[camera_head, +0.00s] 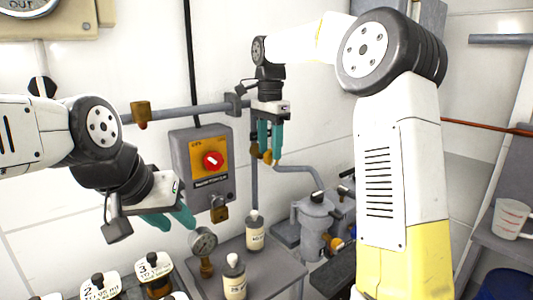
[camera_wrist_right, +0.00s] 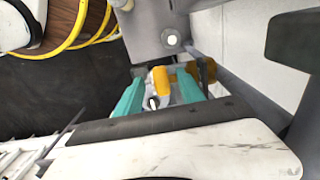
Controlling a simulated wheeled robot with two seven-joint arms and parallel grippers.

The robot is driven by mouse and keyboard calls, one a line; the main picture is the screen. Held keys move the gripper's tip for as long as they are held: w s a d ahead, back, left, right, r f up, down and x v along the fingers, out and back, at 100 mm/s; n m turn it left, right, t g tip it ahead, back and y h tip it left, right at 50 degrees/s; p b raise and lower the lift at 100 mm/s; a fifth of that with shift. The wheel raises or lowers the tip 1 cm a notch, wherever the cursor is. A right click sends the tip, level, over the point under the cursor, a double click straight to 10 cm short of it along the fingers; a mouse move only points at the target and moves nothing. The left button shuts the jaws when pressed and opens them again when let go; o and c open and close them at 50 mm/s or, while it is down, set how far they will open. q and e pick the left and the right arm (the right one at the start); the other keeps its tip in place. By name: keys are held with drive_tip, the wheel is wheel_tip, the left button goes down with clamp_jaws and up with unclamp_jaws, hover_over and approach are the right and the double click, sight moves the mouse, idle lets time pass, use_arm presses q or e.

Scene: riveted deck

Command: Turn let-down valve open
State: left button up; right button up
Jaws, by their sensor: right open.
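My right gripper (camera_head: 270,150) hangs fingers-down beside the pipework at the wall, with its two teal fingers apart. A small brass-yellow valve part (camera_head: 267,158) shows at its fingertips, partly hidden by them. In the right wrist view, a yellow-orange fitting (camera_wrist_right: 161,77) with a pale part lies between the open fingers of the right gripper (camera_wrist_right: 160,82). I cannot tell whether the fingers touch it, and no label shows that it is the let-down valve. My left gripper (camera_head: 174,220) is at the left, its teal fingers apart and empty, above the pressure gauge's left side.
A grey switch box (camera_head: 203,172) with a red knob and a padlock is on the wall between the grippers. A pressure gauge (camera_head: 203,242), bottles (camera_head: 255,233) and numbered containers (camera_head: 154,272) stand below. Grey filter housings (camera_head: 315,220) stand to the right.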

drive_tip(key=shift+f, duration=0.95)
clamp_jaws()
drive_tip(key=shift+s+a+f+t+h, duration=0.15)
drive_tip(key=shift+t+h, duration=0.2)
drive_tip(key=shift+h, duration=0.2)
drive_tip(key=shift+s+a+r+t+h, duration=0.15)
drive_tip(key=shift+t+h, duration=0.2)
drive_tip(key=shift+h, duration=0.2)
drive_tip(key=shift+w+f+t+h, duration=0.1)
drive_tip(key=shift+f+t+h, duration=0.2)
drive_tip(key=shift+t+h, duration=0.65)
unclamp_jaws()
drive_tip(key=v, duration=0.7)
drive_tip(key=shift+a+r, duration=0.3)
drive_tip(key=shift+r, duration=0.05)
